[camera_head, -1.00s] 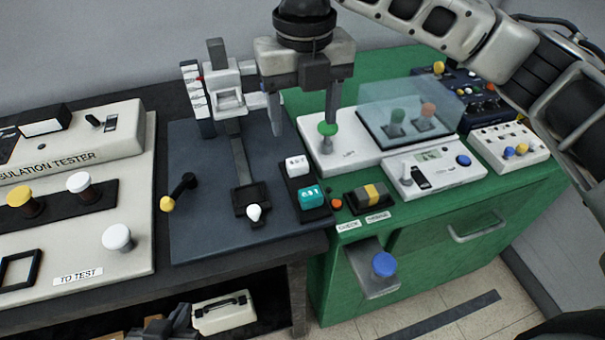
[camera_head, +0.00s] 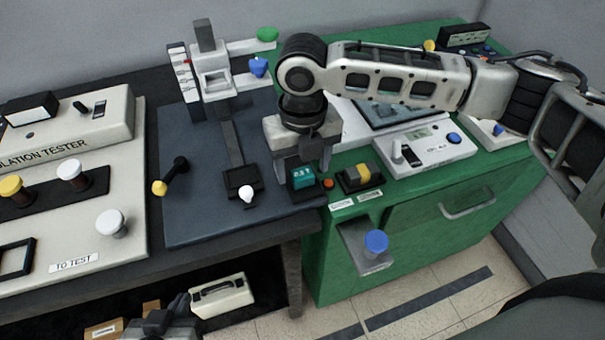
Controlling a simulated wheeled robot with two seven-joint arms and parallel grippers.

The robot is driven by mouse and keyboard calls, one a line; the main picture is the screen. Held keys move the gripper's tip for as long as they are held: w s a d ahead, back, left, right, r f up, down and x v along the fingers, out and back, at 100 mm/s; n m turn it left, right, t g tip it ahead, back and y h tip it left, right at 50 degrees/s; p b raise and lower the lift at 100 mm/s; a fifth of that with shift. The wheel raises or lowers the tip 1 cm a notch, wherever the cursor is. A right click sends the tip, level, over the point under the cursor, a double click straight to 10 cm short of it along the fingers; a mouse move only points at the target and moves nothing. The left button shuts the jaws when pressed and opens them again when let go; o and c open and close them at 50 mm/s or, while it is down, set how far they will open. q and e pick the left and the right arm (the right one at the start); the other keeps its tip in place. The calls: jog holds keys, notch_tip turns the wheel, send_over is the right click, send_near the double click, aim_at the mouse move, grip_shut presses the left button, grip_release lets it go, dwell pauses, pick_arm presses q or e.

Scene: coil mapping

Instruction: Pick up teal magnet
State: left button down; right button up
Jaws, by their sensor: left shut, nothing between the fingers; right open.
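The gripper body hides what is behind the magnet. My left gripper (camera_head: 178,308) is shut and empty, low at the bottom edge, in front of the dark table.
A measuring stand (camera_head: 212,85) with green and blue knobs rises behind. A black lever (camera_head: 174,176) and a white knob (camera_head: 246,193) stand left of the magnet. A red button (camera_head: 328,183) and a yellow-black block (camera_head: 360,177) sit close on its right, on the green cabinet.

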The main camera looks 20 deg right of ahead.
jog(key=shift+f, duration=0.5)
jog(key=c, duration=1.1)
jog(key=shift+r, duration=0.1)
